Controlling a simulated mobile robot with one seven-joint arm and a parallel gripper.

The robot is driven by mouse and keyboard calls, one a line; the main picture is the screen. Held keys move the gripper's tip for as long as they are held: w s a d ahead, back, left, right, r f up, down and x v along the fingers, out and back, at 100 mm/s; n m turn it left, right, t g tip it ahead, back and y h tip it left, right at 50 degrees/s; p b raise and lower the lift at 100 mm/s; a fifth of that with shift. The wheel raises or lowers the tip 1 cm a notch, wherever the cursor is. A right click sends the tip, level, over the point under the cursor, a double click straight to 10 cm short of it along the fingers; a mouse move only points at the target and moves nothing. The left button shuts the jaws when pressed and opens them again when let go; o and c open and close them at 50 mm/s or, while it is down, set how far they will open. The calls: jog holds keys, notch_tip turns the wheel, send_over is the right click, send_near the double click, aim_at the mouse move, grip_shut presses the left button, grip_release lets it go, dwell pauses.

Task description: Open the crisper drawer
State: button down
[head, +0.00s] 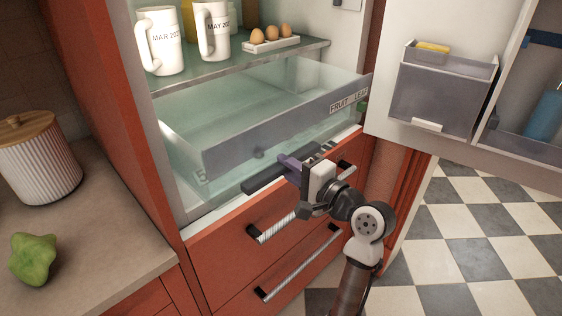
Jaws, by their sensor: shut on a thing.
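The crisper drawer (285,122) is a clear bin with a grey front labelled "FRUIT / LEAF", below the glass shelf of the open fridge. It stands pulled out, and its visible inside looks empty. A dark bar handle (262,180) runs low along its front. My gripper (296,164) is at this handle, with my arm reaching in from the lower right. The jaws are shut on the handle, though the finger contact is partly hidden by the wrist.
Mugs (160,40) and an egg tray (272,43) stand on the glass shelf (240,65). The open fridge door (390,75) with bins is at right. Red drawers (235,250) with metal handles lie below. A counter (95,225) holds a jar and a green item. Checkered floor (460,240) is clear.

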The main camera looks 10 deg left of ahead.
jog(key=c, duration=1.3)
grip_release()
jog(key=shift+d, duration=0.1)
jog(key=b+v, duration=0.3)
jog(key=v, duration=1)
jog(key=shift+s+d, duration=0.25)
